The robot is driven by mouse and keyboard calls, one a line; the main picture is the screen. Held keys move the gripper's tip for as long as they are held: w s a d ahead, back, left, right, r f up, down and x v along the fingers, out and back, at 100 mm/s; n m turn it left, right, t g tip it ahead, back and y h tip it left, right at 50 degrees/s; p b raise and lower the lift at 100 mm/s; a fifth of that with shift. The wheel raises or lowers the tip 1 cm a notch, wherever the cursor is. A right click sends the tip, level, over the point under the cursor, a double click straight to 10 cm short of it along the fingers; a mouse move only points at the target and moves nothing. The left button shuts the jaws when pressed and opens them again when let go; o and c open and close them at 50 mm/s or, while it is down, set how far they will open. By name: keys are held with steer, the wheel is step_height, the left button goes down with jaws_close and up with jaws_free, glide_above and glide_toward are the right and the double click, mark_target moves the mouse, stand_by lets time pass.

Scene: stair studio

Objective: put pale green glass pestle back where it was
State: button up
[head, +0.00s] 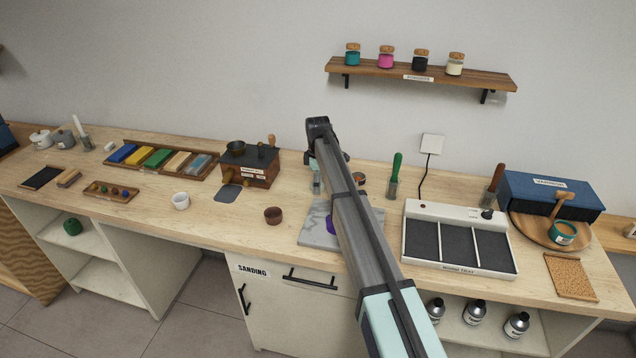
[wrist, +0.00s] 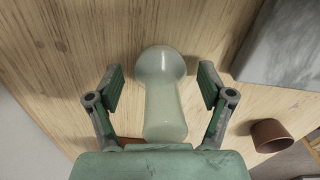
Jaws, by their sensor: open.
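The pale green glass pestle (wrist: 163,105) shows in the wrist view, with a round knob at one end and a thicker body towards my palm. My gripper (wrist: 161,88) is open, with one finger on each side of the pestle and a visible gap on both sides. The pestle is over the bare wooden worktop. In the head view my arm hides most of this spot; a small pale green part (head: 316,186) shows just left of the arm. I cannot tell if the pestle stands exactly upright.
A grey marble slab (head: 317,238) lies in front, partly behind my arm; it also shows in the wrist view (wrist: 285,45). A brown cup (head: 273,215) stands left of it. A sectioned tray (head: 409,240) is to the right, a wooden box (head: 262,177) to the left.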

step_height(320, 180, up, 12)
steer(key=b, duration=0.3)
steer(key=shift+s+r, duration=0.15)
stand_by(0.4)
